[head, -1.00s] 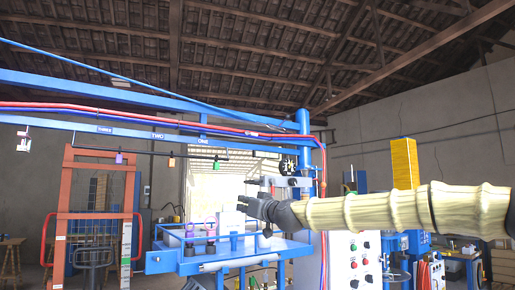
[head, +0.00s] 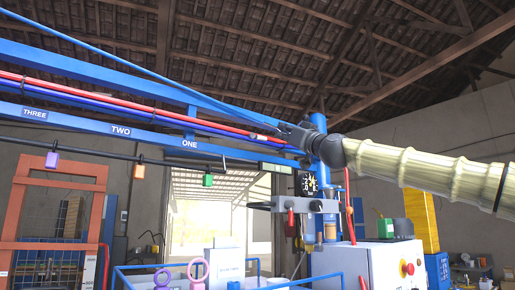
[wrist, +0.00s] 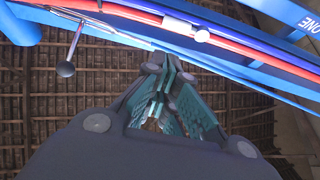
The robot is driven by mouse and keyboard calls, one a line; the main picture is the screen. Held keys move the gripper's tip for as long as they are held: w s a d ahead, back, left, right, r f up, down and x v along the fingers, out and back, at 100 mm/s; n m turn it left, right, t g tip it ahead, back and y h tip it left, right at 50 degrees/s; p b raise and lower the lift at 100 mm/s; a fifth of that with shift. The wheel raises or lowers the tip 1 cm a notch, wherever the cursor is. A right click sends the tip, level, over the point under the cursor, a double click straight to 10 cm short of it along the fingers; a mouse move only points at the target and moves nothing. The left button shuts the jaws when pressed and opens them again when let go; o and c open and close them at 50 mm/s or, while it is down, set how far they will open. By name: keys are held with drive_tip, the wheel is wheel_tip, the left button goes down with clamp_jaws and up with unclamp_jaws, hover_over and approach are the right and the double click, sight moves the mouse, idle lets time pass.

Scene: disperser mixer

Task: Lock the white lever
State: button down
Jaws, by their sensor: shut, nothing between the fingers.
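My gripper (head: 290,132) is raised beside the blue beam in the head view, close to its right end. In the wrist view its green-padded fingers (wrist: 167,75) are shut with nothing between them. A small white fitting (wrist: 186,29) with a round knob sits on the red pipe just above the fingertips. It shows as a tiny pale piece left of the gripper in the head view (head: 261,137). It looks like the white lever, though I cannot be sure. No contact with it is visible.
The blue beam (head: 110,127) carries the labels ONE, TWO and THREE. A thin rod with a ball end (wrist: 66,69) hangs left of the fingers. A gauge (head: 309,185) and a blue column (head: 325,165) stand below my arm. A control cabinet (head: 375,265) stands lower right.

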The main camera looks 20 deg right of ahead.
drive_tip(key=s+r, duration=0.4)
drive_tip(key=s, duration=0.2)
drive_tip(key=r+p, duration=0.1)
drive_tip(key=p, duration=0.5)
hover_over(259, 137)
drive_tip(key=s+d, duration=0.3)
drive_tip(key=shift+w+a+f, duration=0.15)
drive_tip(key=shift+w+f, duration=0.2)
drive_tip(key=shift+f, duration=0.25)
drive_tip(key=shift+w+a+f, duration=0.1)
drive_tip(key=shift+w+f, duration=0.25)
drive_tip(key=shift+f, duration=0.25)
